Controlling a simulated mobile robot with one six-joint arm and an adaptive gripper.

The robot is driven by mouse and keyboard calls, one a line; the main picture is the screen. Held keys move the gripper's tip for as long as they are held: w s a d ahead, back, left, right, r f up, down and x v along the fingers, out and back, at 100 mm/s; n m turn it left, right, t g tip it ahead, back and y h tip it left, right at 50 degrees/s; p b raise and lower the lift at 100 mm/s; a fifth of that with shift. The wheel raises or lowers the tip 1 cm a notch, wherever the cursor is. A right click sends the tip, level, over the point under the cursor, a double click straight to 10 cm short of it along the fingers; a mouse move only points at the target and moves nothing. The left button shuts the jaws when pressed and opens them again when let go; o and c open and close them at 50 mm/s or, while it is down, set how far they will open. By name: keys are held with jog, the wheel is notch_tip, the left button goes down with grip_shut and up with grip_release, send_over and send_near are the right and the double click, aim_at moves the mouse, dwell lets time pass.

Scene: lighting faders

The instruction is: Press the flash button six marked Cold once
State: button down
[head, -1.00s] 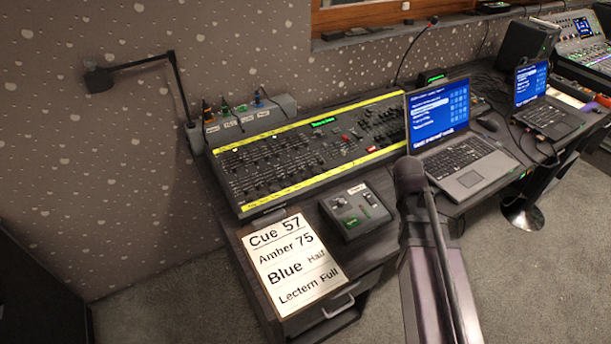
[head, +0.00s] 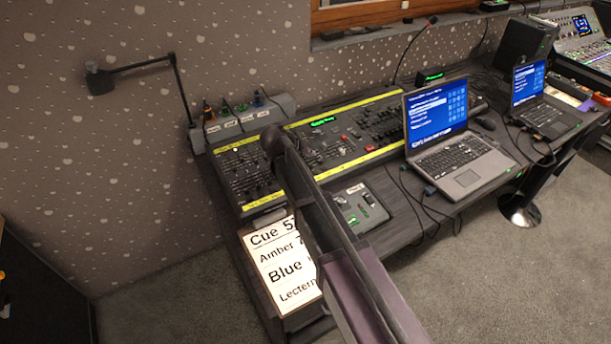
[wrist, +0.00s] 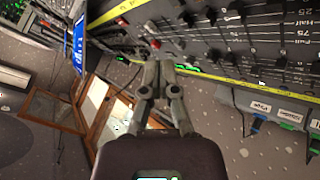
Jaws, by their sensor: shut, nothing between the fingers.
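The lighting desk (head: 362,133) has rows of faders, yellow label strips and a small green display. It also fills the upper right of the wrist view (wrist: 225,52), with dark fader knobs close by. My arm crosses in front of the desk in the head view and hides part of its left half. My gripper (wrist: 160,64) shows in the wrist view, fingers shut together and empty, beside the desk's faders; whether it touches anything I cannot tell. The gripper's tips are not visible in the head view. The Cold button's marking is not readable in either view.
A cue sheet (head: 278,266) lies at the front left. A small grey box (head: 363,208) sits behind my arm. A laptop (head: 436,118) stands right of the desk, with cables in front. Labelled boxes (head: 243,120) and a lamp (head: 100,80) are at the left.

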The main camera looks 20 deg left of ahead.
jog(key=shift+a+r, duration=0.2)
jog(key=shift+a, duration=0.55)
jog(key=shift+f, duration=0.15)
jog(key=f+b, duration=0.2)
jog(key=b, duration=0.1)
jog(key=f+b, duration=0.2)
jog(key=f, duration=0.1)
jog(key=f+b, duration=0.3)
jog(key=shift+w+a+f+b, duration=0.2)
jog(key=shift+a+f+b, duration=0.05)
jog(key=shift+a+b, duration=0.1)
jog(key=shift+f+b, duration=0.75)
dwell(2.2)
jog(key=shift+r, duration=0.1)
jog(key=shift+d+r+p, duration=0.1)
jog(key=shift+r+p, duration=0.6)
jog(key=shift+p, duration=0.05)
dwell(0.3)
jog(key=shift+s+d+r+p, duration=0.1)
jog(key=shift+d+r+p, duration=0.05)
jog(key=shift+r+p, duration=2.35)
